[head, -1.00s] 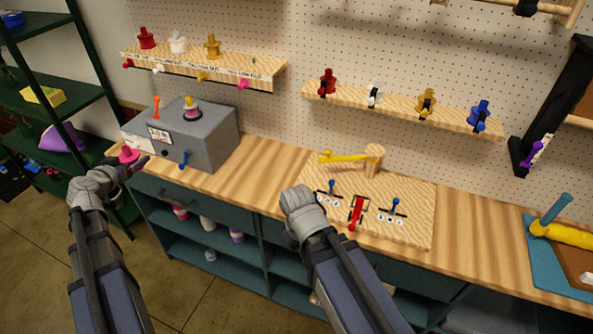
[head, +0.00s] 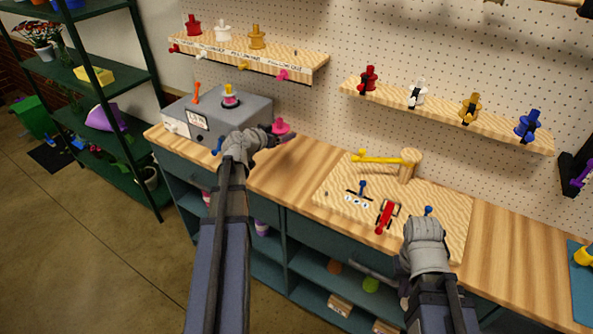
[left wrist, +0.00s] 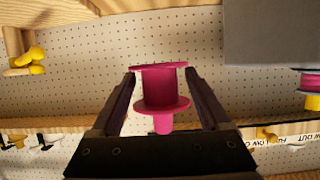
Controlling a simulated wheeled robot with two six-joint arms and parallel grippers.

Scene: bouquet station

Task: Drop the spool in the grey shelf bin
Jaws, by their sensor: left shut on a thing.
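My left gripper (head: 278,137) is shut on a pink spool (head: 281,126), held above the worktop just right of the grey box. In the left wrist view the spool (left wrist: 160,86) sits between the two fingers, one on each side. My right gripper (head: 427,224) is over the front edge of the wooden board at the right. Its fingers are hidden behind its own wrist, and I cannot tell its state. I cannot make out a grey shelf bin for certain in these views.
A grey box (head: 240,116) with a spool on top stands on the worktop (head: 300,165). A board (head: 335,190) with levers and a yellow-armed post lies to the right. Two peg shelves hang behind.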

